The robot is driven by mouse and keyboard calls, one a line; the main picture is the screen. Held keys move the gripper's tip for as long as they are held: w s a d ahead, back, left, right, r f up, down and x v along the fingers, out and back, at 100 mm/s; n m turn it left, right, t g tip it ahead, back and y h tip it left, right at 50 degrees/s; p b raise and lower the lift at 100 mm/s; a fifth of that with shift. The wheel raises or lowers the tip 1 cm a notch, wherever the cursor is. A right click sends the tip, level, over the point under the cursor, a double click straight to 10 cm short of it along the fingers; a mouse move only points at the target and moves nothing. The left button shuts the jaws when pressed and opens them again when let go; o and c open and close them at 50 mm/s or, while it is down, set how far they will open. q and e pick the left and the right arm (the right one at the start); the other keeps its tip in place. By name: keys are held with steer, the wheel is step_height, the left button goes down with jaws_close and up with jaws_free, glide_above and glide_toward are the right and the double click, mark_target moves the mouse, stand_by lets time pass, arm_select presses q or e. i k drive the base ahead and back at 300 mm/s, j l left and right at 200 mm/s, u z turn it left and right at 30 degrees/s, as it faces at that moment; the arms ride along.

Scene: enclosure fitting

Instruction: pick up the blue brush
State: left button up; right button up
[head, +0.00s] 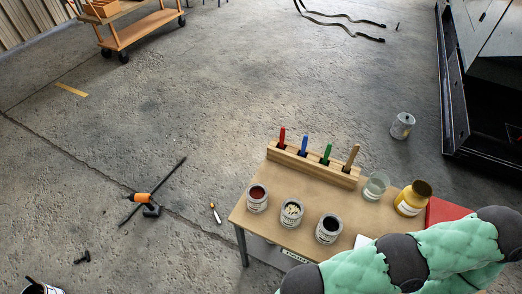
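The blue brush (304,145) stands upright in a wooden rack (312,166) at the back edge of a small table (300,186). Only its blue handle shows above the rack; its lower part is hidden. A red-handled brush (282,137) stands to its left. A green-handled brush (326,154) and a bare wood-handled one (351,157) stand to its right. My green padded arm (350,270) crosses the lower right, in front of the table. Neither of my grippers shows in the head view.
Three open paint cans (257,200) stand along the table's front. A glass jar (375,186), a yellow jar (412,199) and a red item (445,211) are at its right. An orange tool (141,199) lies on the floor, left. A wooden cart (135,30) stands far left.

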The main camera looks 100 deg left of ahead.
mark_target(302, 153)
steer(key=u, duration=3.05)
